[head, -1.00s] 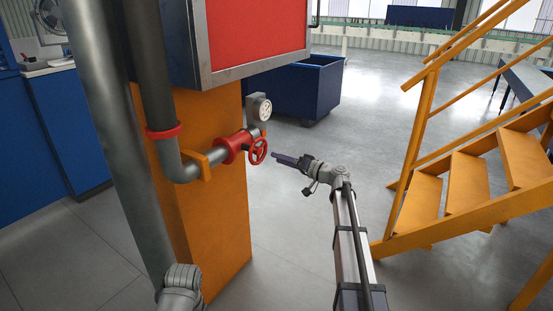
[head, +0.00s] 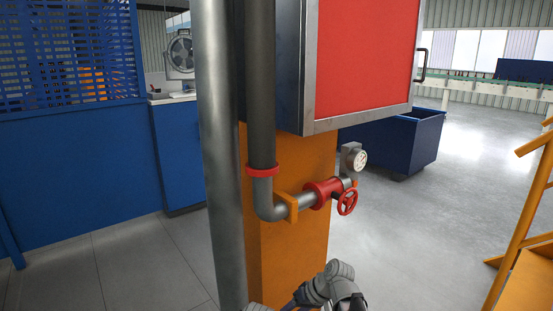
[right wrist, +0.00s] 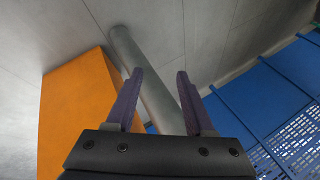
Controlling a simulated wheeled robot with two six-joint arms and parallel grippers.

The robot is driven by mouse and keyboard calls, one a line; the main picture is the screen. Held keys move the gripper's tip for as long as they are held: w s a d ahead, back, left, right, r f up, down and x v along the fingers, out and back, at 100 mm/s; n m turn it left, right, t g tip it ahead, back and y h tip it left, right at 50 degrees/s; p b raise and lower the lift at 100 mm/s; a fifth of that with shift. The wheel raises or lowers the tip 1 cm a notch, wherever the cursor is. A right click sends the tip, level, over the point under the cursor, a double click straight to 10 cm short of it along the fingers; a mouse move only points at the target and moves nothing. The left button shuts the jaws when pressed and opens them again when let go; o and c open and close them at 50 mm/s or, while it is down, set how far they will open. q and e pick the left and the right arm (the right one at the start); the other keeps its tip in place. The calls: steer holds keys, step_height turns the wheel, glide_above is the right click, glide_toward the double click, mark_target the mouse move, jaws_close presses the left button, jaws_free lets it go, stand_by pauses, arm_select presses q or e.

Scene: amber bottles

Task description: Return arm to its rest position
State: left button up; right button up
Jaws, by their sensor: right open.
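My right gripper (right wrist: 160,73) is open in the right wrist view, with two purple fingers apart and nothing between them. A grey pipe (right wrist: 130,50) and the orange pillar (right wrist: 72,105) lie beyond the fingers. In the head view, grey joints of my arm show at the bottom middle, low in front of the orange pillar (head: 290,240). The right fingertips cannot be made out clearly there. The red valve wheel (head: 347,202) is on the pipe above and right of these joints, apart from them. My left gripper is not in view.
The tall grey pipe (head: 222,150) stands left of the pillar. A red-panelled box (head: 365,60) sits above the valve. Blue cabinets (head: 80,180) stand left, a blue bin (head: 415,140) behind. Yellow stairs (head: 525,270) are at right. Open floor lies between bin and stairs.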

steer(key=s+d+f+g+h, duration=0.15)
steer(key=s+h, duration=0.25)
steer(key=s, duration=0.4)
steer(key=s+f+g+h, duration=0.15)
steer(key=s+h, duration=0.25)
steer(key=s, duration=0.5)
step_height(320, 180, up, 17)
steer(key=t+p, duration=0.1)
steer(key=p, duration=1.6)
steer(key=shift+w+d+f+n, duration=0.2)
steer(key=shift+w+d+n, duration=0.1)
steer(key=shift+d+n, duration=0.1)
steer(key=shift+d, duration=0.1)
